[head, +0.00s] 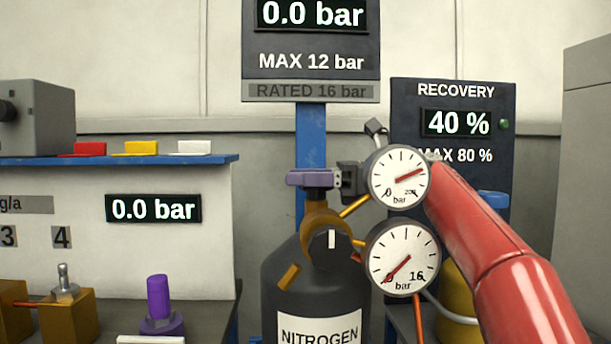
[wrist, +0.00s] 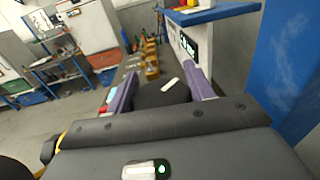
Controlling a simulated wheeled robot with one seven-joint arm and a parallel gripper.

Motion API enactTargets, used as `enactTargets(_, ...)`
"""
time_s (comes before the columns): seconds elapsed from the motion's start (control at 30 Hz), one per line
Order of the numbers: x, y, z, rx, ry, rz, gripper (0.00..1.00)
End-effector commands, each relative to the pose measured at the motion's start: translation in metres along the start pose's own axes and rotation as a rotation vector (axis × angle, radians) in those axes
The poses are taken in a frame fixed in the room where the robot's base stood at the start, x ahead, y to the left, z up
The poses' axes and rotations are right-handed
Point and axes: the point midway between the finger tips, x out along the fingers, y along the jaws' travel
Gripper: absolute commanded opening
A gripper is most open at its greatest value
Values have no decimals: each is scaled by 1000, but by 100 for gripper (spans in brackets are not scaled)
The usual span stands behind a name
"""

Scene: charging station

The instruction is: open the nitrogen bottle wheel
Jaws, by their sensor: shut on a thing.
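The black nitrogen bottle (head: 283,295) stands upright in the middle of the head view, with a brass valve (head: 322,215) on top. My gripper (head: 312,179) is at the top of this valve, reaching in from the right. Its purple fingers are shut on the dark bottle wheel (head: 316,193), which they mostly hide in the head view. In the wrist view the round dark wheel (wrist: 160,95) sits between the two fingers. The upper gauge (head: 399,178) has its needle toward the upper right. The lower gauge (head: 403,258) has its needle near 0.
A large display (head: 311,15) reads 0.0 bar, as does the panel display (head: 153,208) at left. The recovery panel (head: 452,122) reads 40 %. My red arm fills the right side. The blue shelf (head: 120,160) and purple-handled valve (head: 158,298) are left of the bottle.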

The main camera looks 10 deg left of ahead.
Motion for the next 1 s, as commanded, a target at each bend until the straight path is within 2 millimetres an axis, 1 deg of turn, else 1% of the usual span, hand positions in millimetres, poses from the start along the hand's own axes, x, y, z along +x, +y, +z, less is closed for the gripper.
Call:
enactTargets(0.3, 0, 1, 0, 0, 0, 79, 30)
enactTargets(0.73, 0, 1, 0, 1, 0, 85, 30)
enactTargets(0.77, 0, 1, 0, 1, 0, 85, 57)
enactTargets(0.9, 0, 1, 0, 1, 0, 85, 75)
enactTargets(1.0, 0, 1, 0, 1, 0, 85, 75)
